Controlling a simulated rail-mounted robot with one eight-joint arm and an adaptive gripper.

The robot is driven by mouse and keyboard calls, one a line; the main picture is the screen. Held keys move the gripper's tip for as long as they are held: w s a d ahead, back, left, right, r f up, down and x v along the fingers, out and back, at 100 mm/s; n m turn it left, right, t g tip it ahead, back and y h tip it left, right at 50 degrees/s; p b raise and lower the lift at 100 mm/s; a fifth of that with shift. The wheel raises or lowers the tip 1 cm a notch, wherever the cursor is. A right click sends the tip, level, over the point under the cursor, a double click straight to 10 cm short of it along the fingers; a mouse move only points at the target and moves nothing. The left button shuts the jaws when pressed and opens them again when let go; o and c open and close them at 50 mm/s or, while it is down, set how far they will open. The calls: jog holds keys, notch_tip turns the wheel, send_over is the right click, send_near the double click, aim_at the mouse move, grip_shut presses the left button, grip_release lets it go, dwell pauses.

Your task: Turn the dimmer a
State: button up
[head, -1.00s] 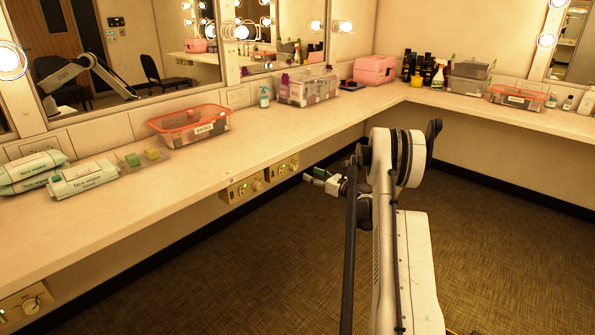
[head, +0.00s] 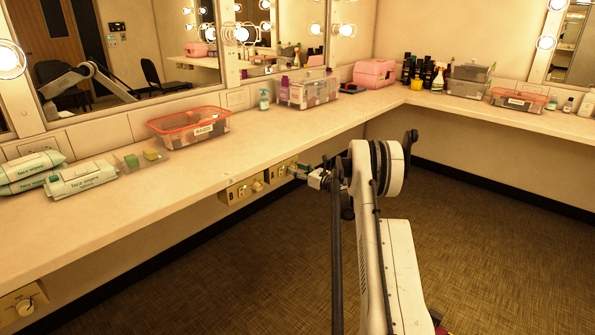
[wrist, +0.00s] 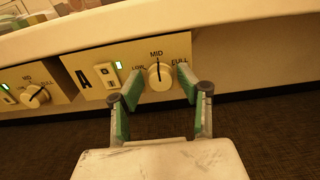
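The dimmer marked A is a cream panel (wrist: 84,78) under the counter edge in the wrist view. Its round knob (wrist: 160,77) has a dark pointer standing about upright at MID, between LOW and FULL. A small switch with a lit green light sits left of the knob. The panel (head: 279,174) also shows in the head view. My gripper (wrist: 159,86) is open, with one green-padded finger on each side of the knob; I cannot tell whether either touches it. In the head view my gripper (head: 297,170) is close to the panel.
A second similar panel with a knob (wrist: 37,96) is to the left, its pointer tilted right. The counter (head: 225,165) overhangs the panels. A red-rimmed basket (head: 190,127) and wipes packs (head: 82,178) lie on it. The floor (head: 480,240) is clear.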

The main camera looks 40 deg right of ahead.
grip_shut()
jog(key=shift+n, duration=0.3)
jog(key=n+b, duration=0.1)
jog(key=n, duration=1)
jog(key=shift+a+f+b, duration=0.1)
jog(key=shift+a+b, duration=0.1)
jog(key=shift+b, duration=0.2)
jog(key=shift+n, duration=0.3)
jog(key=shift+o, duration=1.5)
grip_release()
